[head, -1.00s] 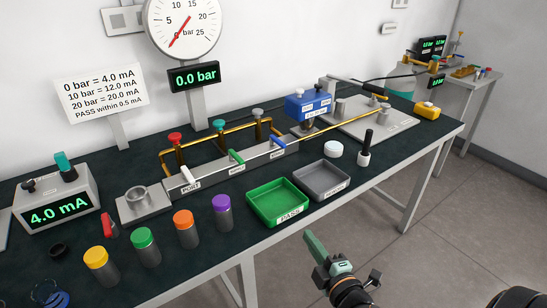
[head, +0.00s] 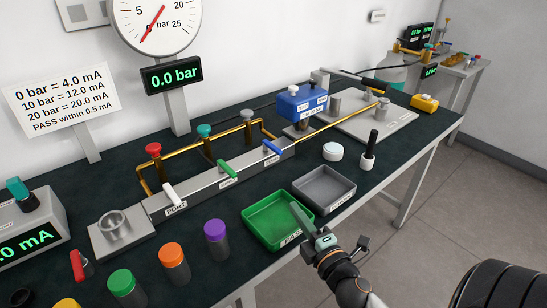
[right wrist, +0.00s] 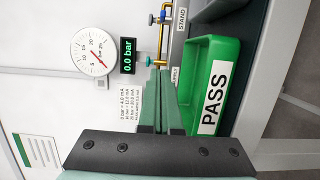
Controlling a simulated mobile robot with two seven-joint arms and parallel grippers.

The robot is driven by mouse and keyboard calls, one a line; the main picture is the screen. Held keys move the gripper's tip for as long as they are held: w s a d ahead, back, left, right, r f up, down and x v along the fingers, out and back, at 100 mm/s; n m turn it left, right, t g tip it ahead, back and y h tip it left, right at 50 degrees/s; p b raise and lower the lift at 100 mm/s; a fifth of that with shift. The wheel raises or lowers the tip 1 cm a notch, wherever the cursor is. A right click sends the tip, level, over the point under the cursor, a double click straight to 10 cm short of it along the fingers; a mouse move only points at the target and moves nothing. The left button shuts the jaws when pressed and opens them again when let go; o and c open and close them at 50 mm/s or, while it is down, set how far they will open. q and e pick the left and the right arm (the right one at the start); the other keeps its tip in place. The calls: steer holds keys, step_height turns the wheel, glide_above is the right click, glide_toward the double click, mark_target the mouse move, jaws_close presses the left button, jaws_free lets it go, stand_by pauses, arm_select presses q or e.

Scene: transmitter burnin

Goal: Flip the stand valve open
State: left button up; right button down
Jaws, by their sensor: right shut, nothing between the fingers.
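A grey manifold block (head: 215,178) on the bench carries white, green and blue levers. The blue lever (head: 271,147) is at its far right end, beside a small label too small to read in the head view. The right wrist view shows a STAND label (right wrist: 181,20) at the far end of the manifold. My right gripper (head: 297,208) is shut and empty, above the green PASS tray (head: 252,213) and apart from the levers. Its fingers (right wrist: 168,80) fill the middle of the right wrist view. My left gripper is not in view.
A grey tray (head: 309,205) stands beside the green one. Several colour-capped cylinders, including a purple-capped one (head: 216,238), stand along the front edge. A white puck (head: 333,151) and a black-handled bottle (head: 368,150) stand right of the manifold. The display (head: 172,75) reads 0.0 bar.

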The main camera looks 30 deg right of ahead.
steer(key=shift+w, duration=0.1)
steer(key=shift+w, duration=0.3)
steer(key=p, duration=0.1)
glide_toward(272, 150)
steer(key=w+a, duration=0.2)
steer(key=w, duration=0.1)
steer(key=w+a, duration=0.2)
steer(key=shift+w+r, duration=0.2)
steer(key=d, duration=0.3)
steer(key=shift+w, duration=0.3)
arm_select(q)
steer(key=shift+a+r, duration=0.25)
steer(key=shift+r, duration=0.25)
arm_select(e)
steer(key=shift+d, duration=0.5)
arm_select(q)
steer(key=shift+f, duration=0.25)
arm_select(e)
steer(key=shift+d+n+y, duration=0.25)
steer(key=shift+n+y, duration=0.35)
steer(key=shift+y, duration=0.5)
